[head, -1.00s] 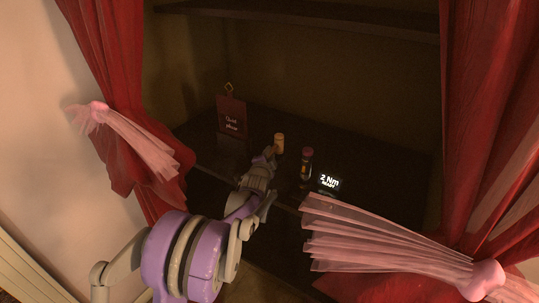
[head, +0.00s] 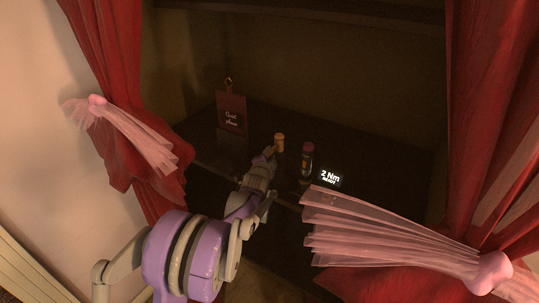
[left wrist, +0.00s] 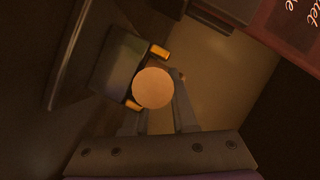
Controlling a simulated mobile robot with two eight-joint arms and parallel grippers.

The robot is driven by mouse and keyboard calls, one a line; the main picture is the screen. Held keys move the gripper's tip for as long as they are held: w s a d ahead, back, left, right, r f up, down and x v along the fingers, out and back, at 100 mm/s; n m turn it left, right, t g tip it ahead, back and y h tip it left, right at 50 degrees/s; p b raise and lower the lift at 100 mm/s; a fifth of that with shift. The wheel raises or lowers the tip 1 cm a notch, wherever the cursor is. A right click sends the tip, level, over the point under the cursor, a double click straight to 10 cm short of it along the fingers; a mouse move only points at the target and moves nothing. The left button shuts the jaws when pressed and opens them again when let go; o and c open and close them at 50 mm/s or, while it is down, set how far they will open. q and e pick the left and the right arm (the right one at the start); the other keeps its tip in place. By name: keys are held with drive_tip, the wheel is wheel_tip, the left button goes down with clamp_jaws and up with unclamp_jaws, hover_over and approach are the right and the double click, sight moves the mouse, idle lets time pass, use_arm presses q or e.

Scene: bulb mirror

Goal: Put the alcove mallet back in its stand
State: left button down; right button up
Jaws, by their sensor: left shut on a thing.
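A short tan cylinder (head: 279,143), which looks like the mallet's wooden part, stands upright on the dark alcove shelf. My left gripper (head: 270,153) reaches in from the lower left and is shut on it. In the left wrist view its round tan end (left wrist: 153,88) shows face-on between my fingers. A grey block with small orange parts (left wrist: 118,62) lies just beyond it; I cannot tell whether this is the mallet's head or its stand. My right gripper is not in view.
A dark red "Quiet please" sign (head: 231,113) stands behind on the left. A dark bottle-like tool with a reddish top (head: 307,158) and a lit "2 Nm" display (head: 330,179) stand close on the right. Red curtains (head: 115,80) with pink ties flank the opening.

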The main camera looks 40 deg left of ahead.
use_arm(q)
drive_tip(key=c, duration=0.6)
unclamp_jaws()
drive_tip(key=shift+c, duration=0.2)
drive_tip(key=v, duration=1.1)
drive_tip(key=shift+f, duration=0.1)
